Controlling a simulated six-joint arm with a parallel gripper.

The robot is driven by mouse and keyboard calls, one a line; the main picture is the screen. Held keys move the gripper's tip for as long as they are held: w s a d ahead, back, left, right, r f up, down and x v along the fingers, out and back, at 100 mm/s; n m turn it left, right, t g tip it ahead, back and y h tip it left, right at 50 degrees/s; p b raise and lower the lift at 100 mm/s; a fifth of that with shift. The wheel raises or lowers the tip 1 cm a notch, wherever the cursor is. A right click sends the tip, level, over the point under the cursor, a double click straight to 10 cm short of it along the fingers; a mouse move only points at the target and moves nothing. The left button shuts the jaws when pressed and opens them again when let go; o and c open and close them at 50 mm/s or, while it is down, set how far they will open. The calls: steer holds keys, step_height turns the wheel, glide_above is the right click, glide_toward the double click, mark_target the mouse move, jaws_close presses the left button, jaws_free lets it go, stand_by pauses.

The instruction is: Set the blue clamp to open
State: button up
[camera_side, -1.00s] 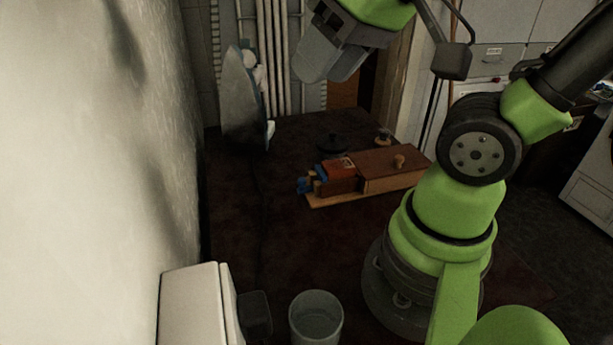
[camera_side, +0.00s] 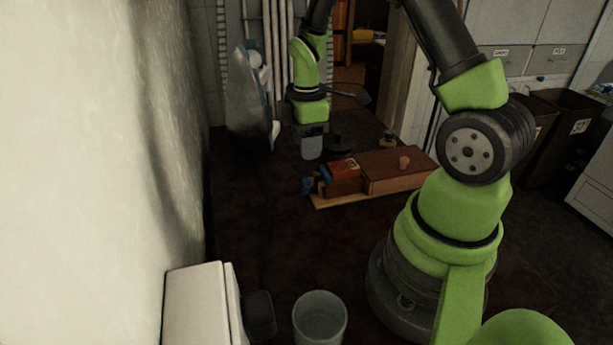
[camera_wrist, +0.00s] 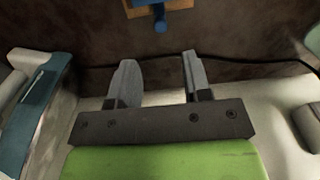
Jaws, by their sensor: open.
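The blue clamp (camera_side: 308,185) sits at the left end of a wooden box assembly (camera_side: 397,168) on the dark surface. In the wrist view, a blue part with a short rounded stub (camera_wrist: 160,18) shows at the top edge, cut off by the frame. I cannot tell the clamp's setting. My gripper (camera_side: 312,155) points down behind the clamp in the side view, apart from it. In the wrist view, my gripper (camera_wrist: 160,64) has its two grey fingers spread, with nothing between them. The blue part lies beyond the fingertips.
An iron (camera_side: 250,100) stands upright at the back left, near the wall (camera_side: 90,150). A round black object (camera_side: 338,146) lies behind the box. A clear cup (camera_side: 320,320) and a white box (camera_side: 197,310) stand in front. A dark cable (camera_wrist: 240,62) crosses the wrist view.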

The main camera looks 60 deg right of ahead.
mark_target(306, 180)
step_height(306, 180, down, 9)
steer(key=shift+r, duration=0.2)
